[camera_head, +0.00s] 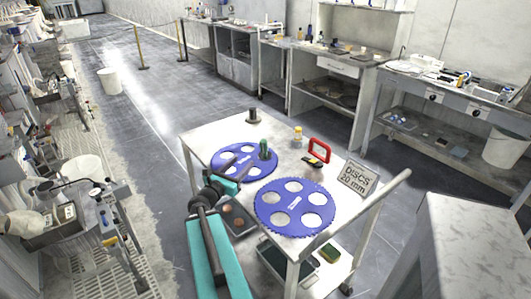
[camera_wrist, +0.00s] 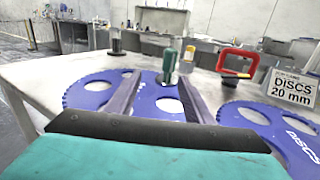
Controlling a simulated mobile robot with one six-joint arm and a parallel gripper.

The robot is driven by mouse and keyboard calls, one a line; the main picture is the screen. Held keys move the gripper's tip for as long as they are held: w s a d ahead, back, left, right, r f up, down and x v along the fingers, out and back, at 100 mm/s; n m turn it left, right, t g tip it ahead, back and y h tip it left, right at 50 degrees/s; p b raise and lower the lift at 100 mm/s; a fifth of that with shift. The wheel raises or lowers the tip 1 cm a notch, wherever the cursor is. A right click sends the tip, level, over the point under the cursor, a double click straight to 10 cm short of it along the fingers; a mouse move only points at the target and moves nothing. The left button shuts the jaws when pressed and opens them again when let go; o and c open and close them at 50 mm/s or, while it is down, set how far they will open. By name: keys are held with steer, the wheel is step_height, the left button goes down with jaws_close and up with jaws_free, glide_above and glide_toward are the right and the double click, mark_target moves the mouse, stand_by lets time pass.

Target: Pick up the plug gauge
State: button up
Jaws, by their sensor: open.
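The plug gauge appears to be the upright green-handled piece (camera_head: 264,149) standing at the right edge of the left blue disc (camera_head: 228,158). In the wrist view the green piece (camera_wrist: 169,62) stands beyond my fingertips, between their lines. My gripper (camera_head: 245,160) is open and empty, reaching low over the left blue disc. In the wrist view its two dark fingers (camera_wrist: 160,80) spread either side of the disc's middle. A gap seems to remain between the fingertips and the green piece. The fingers hide part of the disc.
A second blue disc (camera_head: 294,207) lies at the right front of the table (camera_head: 205,135). A dark cylinder (camera_head: 253,116), a yellow-topped jar (camera_head: 297,136), a red frame (camera_head: 319,150) and a "DISCS 20 mm" sign (camera_head: 357,178) stand around. The table's back left is clear.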

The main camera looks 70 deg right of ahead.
mark_target(262, 150)
steer(key=s, duration=0.1)
steer(key=s+d, duration=0.1)
steer(key=shift+s+f, duration=0.2)
steer(key=shift+s, duration=0.1)
steer(key=shift+d+f+g+b, duration=0.2)
steer(key=shift+d+g+b, duration=0.1)
steer(key=shift+b, duration=0.3)
steer(key=shift+d+b, duration=0.25)
steer(key=shift+b, duration=0.65)
steer(key=d+b, duration=0.2)
steer(key=b, duration=0.4)
steer(key=shift+s, duration=0.15)
steer(key=shift+s+d+r+p, duration=0.1)
steer(key=shift+s+d+p, duration=0.05)
steer(key=shift+d, duration=0.75)
steer(key=shift+s+d+r+p, duration=0.1)
steer(key=shift+s+d+p, duration=0.05)
steer(key=shift+d, duration=0.8)
steer(key=shift+s+d+p, duration=0.15)
steer(key=shift+d, duration=0.75)
steer(key=shift+s+d+p, duration=0.15)
steer(key=shift+d+p, duration=0.05)
steer(key=shift+d, duration=1.1)
steer(key=shift+s+d+p, duration=0.15)
steer(key=shift+d, duration=1.15)
